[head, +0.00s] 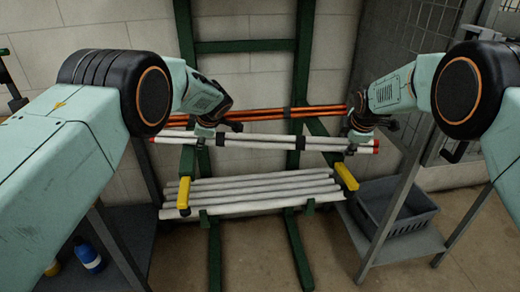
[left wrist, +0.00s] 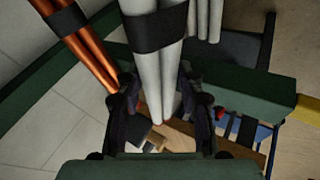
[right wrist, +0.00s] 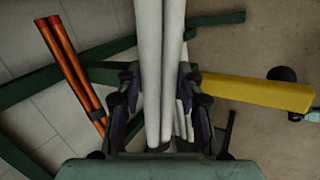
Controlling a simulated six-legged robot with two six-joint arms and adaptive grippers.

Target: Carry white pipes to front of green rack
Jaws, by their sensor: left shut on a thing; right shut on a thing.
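A strapped bundle of white pipes with red ends (head: 262,142) hangs roughly level across the front of the green rack (head: 213,225). My left gripper (head: 205,134) is shut on the bundle near its left end, and my right gripper (head: 357,138) is shut on it near its right end. In the left wrist view the white bundle (left wrist: 158,65), with a black strap, runs between the left fingers. In the right wrist view it (right wrist: 160,70) runs between the right fingers. Whether the bundle touches the rack cannot be told.
Orange pipes (head: 262,114) lie on the rack behind the bundle. Several loose white pipes (head: 260,190) rest lower on arms with yellow ends (head: 346,176). A grey crate (head: 400,212) stands on a shelf at right. A blue bottle (head: 88,255) stands at lower left.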

